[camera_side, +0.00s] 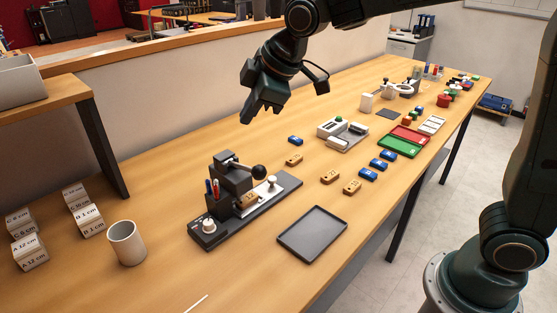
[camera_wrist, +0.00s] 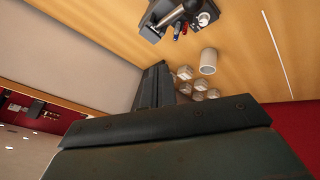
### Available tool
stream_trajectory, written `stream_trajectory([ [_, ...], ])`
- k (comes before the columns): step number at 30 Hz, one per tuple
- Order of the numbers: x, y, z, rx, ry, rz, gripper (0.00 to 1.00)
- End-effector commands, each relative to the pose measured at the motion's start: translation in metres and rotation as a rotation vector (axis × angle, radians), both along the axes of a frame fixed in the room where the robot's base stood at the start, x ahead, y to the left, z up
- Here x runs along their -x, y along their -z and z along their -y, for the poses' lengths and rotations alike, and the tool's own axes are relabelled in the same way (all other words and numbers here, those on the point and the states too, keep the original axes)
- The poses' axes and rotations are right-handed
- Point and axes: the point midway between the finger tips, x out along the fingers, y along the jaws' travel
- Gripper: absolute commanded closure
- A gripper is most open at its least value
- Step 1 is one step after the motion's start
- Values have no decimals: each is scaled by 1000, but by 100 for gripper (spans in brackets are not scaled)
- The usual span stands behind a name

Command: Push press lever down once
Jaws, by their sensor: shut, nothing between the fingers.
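The small dark press (camera_side: 234,187) stands on a black base plate on the bench in the side view. Its lever ends in a black ball knob (camera_side: 259,171) on the right side of the press. A small wooden block sits at the press (camera_side: 247,199). My gripper (camera_side: 257,113) is shut and empty, in the air above and behind the press, apart from the lever. In the wrist view my gripper (camera_wrist: 155,85) fills the middle, and part of the press (camera_wrist: 180,14) shows at the top edge. The lever knob is not clear there.
A black tray (camera_side: 312,234) lies right of the press. A white cup (camera_side: 126,243) and labelled white blocks (camera_side: 88,220) stand at the left. Several wooden and blue blocks (camera_side: 367,174) and a grey device (camera_side: 342,134) lie farther back. The wall (camera_side: 200,84) runs behind the bench.

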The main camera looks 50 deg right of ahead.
Motion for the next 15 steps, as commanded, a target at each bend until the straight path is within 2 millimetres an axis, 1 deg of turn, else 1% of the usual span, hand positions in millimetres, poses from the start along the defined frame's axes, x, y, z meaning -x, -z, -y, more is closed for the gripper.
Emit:
stream_trajectory([
  [15, 13, 51, 0, 1, 0, -3, 100],
])
